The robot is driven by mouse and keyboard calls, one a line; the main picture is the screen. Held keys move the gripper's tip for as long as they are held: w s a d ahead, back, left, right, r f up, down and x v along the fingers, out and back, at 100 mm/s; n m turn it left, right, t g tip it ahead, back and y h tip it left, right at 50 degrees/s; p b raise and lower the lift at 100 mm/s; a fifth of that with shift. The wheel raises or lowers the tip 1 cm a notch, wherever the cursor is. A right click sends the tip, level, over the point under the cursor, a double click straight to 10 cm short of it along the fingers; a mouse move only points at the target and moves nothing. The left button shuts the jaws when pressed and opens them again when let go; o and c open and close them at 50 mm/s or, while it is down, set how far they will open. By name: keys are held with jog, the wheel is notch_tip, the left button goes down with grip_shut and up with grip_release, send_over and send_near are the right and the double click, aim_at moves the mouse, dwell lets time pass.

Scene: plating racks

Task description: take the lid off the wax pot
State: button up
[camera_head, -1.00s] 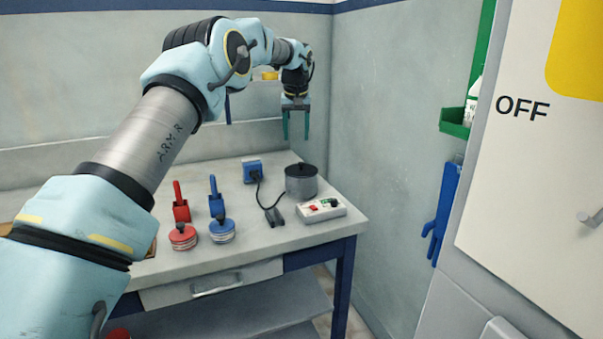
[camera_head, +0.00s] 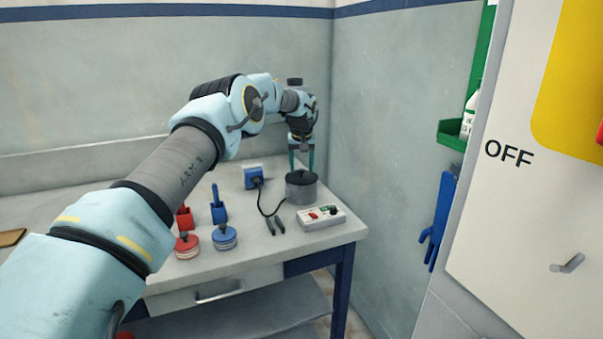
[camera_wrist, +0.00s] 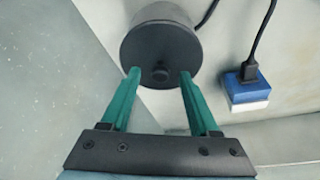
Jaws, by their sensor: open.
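The wax pot (camera_head: 301,193) is a grey cylinder at the back right of the table, beside the wall. Its dark lid (camera_head: 303,179) is on it. In the wrist view the round lid (camera_wrist: 150,40) has a small dark knob (camera_wrist: 160,74) near its centre. My gripper (camera_head: 301,172) points down over the pot, its two green fingers apart. In the wrist view my gripper (camera_wrist: 158,74) is open, with one fingertip on each side of the knob. I cannot tell whether the fingertips touch the lid.
A control box (camera_head: 320,217) with a red switch stands in front of the pot. A blue plug block (camera_head: 253,176) and a black cable lie to its left. Blue (camera_head: 225,238) and red (camera_head: 187,246) round tins stand farther left. The wall (camera_head: 390,130) is close on the right.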

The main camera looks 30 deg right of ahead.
jog(key=shift+f, duration=0.25)
grip_shut()
dwell(0.3)
